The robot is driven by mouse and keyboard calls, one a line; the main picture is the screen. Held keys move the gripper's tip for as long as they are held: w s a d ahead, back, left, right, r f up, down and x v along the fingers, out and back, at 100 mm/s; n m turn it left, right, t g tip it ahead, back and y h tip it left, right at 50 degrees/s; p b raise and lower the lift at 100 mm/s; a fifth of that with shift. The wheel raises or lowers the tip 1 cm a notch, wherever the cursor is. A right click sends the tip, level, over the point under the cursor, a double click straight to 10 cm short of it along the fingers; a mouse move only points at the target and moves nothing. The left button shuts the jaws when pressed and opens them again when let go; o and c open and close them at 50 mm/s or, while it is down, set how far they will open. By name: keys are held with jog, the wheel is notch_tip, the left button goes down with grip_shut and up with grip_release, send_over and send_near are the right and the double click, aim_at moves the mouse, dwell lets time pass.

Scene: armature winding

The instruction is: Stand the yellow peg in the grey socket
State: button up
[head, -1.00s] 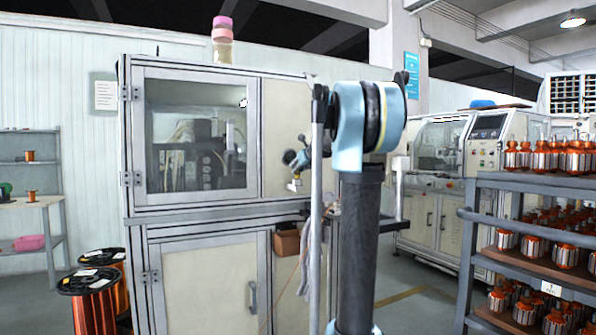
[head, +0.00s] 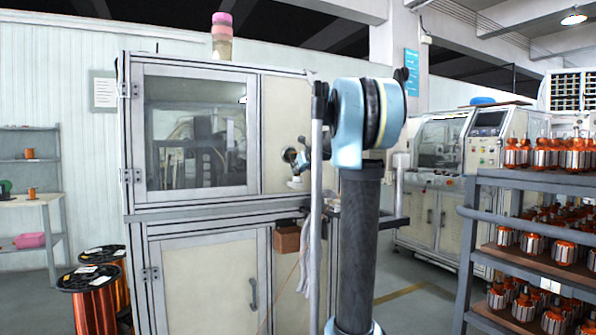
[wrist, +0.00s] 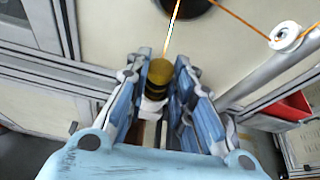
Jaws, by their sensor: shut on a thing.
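A dark yellow peg (wrist: 159,72), short and round with darker bands, is between the fingers of my gripper (wrist: 160,78) in the wrist view. The blue and grey fingers are closed on its sides, and its flat yellow end faces the camera. The peg's lower part is partly hidden between the fingers. I cannot make out the grey socket in either view. In the head view I cannot make out my gripper or the peg; my own arm stands in the middle.
A large cream machine cabinet (head: 195,285) with a window stands ahead. Copper wire spools (head: 93,280) stand at its lower left. A grey rack (head: 500,180) of orange armatures is at right. The wrist view shows an orange wire (wrist: 240,19), a white ring (wrist: 286,37) and a red bin (wrist: 290,108).

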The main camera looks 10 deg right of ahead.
dwell(0.4)
jog(key=o, duration=1)
jog(key=shift+s, duration=0.1)
jog(key=v, duration=1.1)
jog(key=s+a+f+n+g, duration=0.35)
jog(key=s+f+n, duration=0.55)
jog(key=s+f, duration=0.3)
jog(key=s+a+f+n+g, duration=0.3)
jog(key=s+a+f+n, duration=0.1)
jog(key=s+f+n, duration=0.6)
jog(key=s+d+f+n+g+h, duration=0.1)
jog(key=s+f+n, duration=0.3)
jog(key=s+f, duration=0.3)
jog(key=s+d+f+n+g+h, duration=0.1)
jog(key=s+f+n, duration=0.3)
jog(key=s+f, duration=0.4)
jog(key=s+d+f+n+g+h, duration=0.1)
jog(key=s+d+f+n+g, duration=0.1)
jog(key=s+f+n, duration=0.2)
jog(key=shift+s+d+f+n+g+h, duration=0.15)
jog(key=shift+s+f, duration=0.75)
jog(key=shift+s+d+f+n+g+h, duration=0.1)
jog(key=shift+s+f+n+h, duration=0.05)
jog(key=shift+s+f, duration=0.7)
